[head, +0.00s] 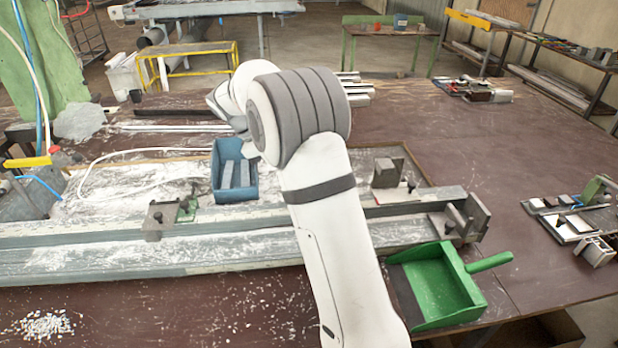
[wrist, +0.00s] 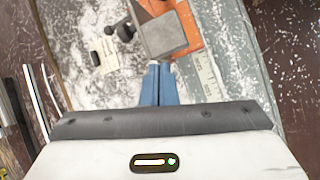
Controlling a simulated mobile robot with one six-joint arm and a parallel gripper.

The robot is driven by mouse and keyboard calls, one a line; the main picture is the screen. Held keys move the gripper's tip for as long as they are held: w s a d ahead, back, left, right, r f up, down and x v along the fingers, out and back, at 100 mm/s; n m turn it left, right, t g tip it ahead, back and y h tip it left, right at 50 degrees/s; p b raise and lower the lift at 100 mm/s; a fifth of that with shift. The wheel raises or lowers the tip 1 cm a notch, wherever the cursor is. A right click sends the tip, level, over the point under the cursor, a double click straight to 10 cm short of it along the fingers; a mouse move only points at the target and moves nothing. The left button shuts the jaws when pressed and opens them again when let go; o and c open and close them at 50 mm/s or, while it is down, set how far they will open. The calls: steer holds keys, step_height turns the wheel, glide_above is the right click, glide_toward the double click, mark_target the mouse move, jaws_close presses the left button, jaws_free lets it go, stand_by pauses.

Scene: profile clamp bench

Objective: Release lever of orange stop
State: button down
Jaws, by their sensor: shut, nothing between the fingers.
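The orange stop (wrist: 188,42) shows at the top of the wrist view, partly cut off by the frame edge. A grey block (wrist: 163,36) sits on its orange plate. A dark lever with a round black end (wrist: 125,32) shows at the block's left side. My gripper (wrist: 158,68) has its blue fingers together with nothing between them. The fingertips are just below the grey block in the picture; I cannot tell whether they touch it. In the head view my arm hides the gripper and the orange stop.
A metal rail (head: 150,252) runs across the bench, with a grey-green stop (head: 160,215) on it and an end block (head: 465,220) at the right. A blue bin (head: 222,195) stands behind the rail. A green dustpan (head: 435,285) lies in front. The bench's right side has free room.

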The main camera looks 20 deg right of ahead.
steer(key=w+d+f+n+h, duration=0.2)
steer(key=w+d+f+n, duration=0.2)
steer(key=w+f, duration=0.5)
steer(key=shift+w+f+g+b, duration=0.3)
steer(key=shift+f+g+b, duration=0.1)
steer(key=shift+f, duration=0.3)
steer(key=p+x, duration=0.2)
steer(key=x, duration=0.7)
steer(key=shift+s+d, duration=0.15)
steer(key=shift+d, duration=0.15)
steer(key=d+r, duration=0.1)
steer(key=d+r+p, duration=0.1)
steer(key=r, duration=0.1)
steer(key=shift+s, duration=0.2)
